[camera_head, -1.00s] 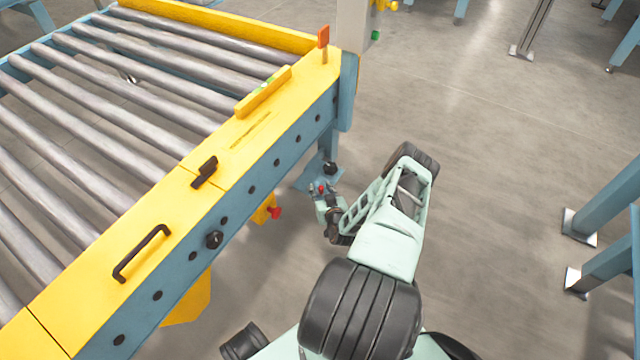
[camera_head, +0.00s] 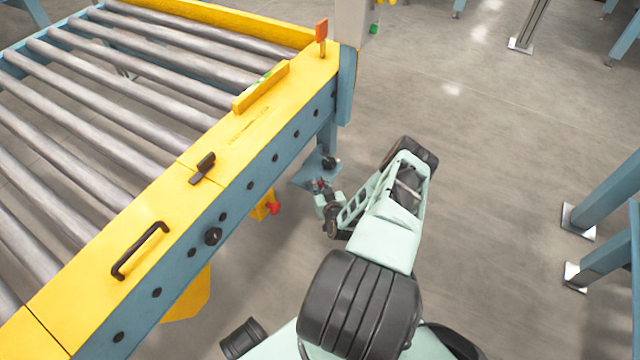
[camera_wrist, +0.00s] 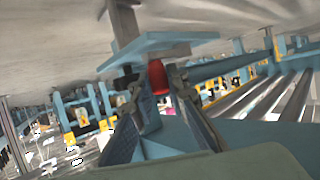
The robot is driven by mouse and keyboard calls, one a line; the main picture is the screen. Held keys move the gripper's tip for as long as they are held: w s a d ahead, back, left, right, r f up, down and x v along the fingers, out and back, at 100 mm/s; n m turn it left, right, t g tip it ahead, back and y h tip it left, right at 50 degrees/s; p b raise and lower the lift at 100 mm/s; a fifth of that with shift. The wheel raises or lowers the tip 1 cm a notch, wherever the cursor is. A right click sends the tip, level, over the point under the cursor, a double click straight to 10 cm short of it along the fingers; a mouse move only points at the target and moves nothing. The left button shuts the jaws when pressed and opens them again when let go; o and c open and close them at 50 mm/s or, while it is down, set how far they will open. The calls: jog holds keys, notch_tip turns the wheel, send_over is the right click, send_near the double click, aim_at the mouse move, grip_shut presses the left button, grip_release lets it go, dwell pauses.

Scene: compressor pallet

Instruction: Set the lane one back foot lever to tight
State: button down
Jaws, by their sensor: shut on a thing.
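The back foot (camera_head: 316,170) is a blue plate under the table's corner leg, with a black knob on it. A small red lever end (camera_wrist: 157,76) shows between my fingers in the wrist view, just by the blue foot plate (camera_wrist: 150,46). My gripper (camera_head: 319,187) reaches low beside the foot in the head view. In the wrist view my gripper (camera_wrist: 155,90) has one finger on each side of the red lever end and is shut on it. The rest of the lever is hidden, and its setting cannot be read.
The roller conveyor's yellow and blue side rail (camera_head: 255,130) stands close above and left of my arm. A red knob (camera_head: 274,208) on a yellow bracket sits under it. Open floor (camera_head: 480,200) lies to the right, with blue legs (camera_head: 600,200) beyond.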

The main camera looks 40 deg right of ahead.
jog(key=shift+a, duration=0.1)
jog(key=shift+a+r+m+g+h+p, duration=0.1)
jog(key=shift+a+m+g+h+p, duration=0.25)
jog(key=shift+m+h, duration=0.2)
jog(key=shift+a+m+g+h+p, duration=0.2)
jog(key=shift+m+g+h+p, duration=0.15)
jog(key=shift+m+h, duration=0.15)
jog(key=shift+s+a+m+g+h+p, duration=0.15)
jog(key=shift+a+m+g+h, duration=0.15)
jog(key=shift+m+g+h, duration=0.45)
jog(key=shift+w+a+m+g+h+p, duration=0.15)
jog(key=shift+a+m+g+h, duration=0.15)
jog(key=shift+m+g+h, duration=0.45)
jog(key=shift+s+m, duration=0.1)
jog(key=shift+m, duration=0.35)
jog(key=c, duration=1.9)
grip_release()
jog(key=shift+v, duration=3.8)
